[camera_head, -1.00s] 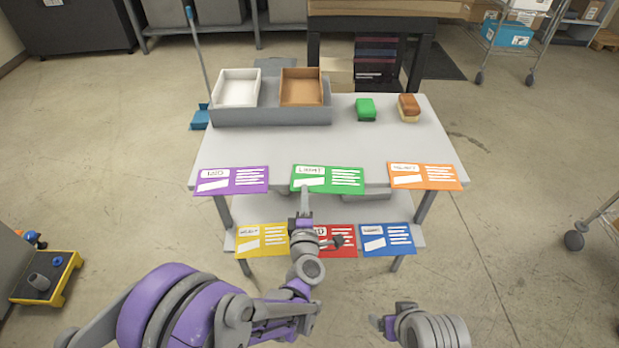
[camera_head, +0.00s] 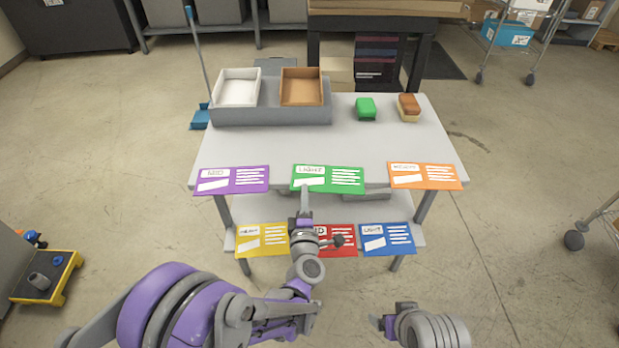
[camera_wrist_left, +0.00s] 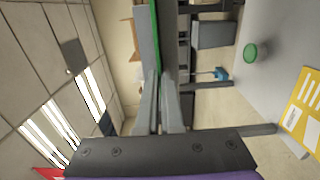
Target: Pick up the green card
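The green card (camera_head: 328,179), with white label patches, is at the middle of the table's front edge. My left gripper (camera_head: 305,192) is at the card's lower left part, with a finger overlapping its front. In the left wrist view the green card (camera_wrist_left: 155,35) shows edge-on as a thin green strip between the two fingers (camera_wrist_left: 160,95), which look closed on it. My right gripper (camera_head: 388,323) is low at the right, apart from the cards; its fingers are too unclear to judge.
A purple card (camera_head: 232,180) and an orange card (camera_head: 425,176) flank it. Yellow (camera_head: 262,241), red (camera_head: 338,241) and blue (camera_head: 387,239) cards are below. A white tray (camera_head: 237,74), brown tray (camera_head: 301,70), green block (camera_head: 366,108) and brown-topped block (camera_head: 408,107) are on the table (camera_head: 270,146).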

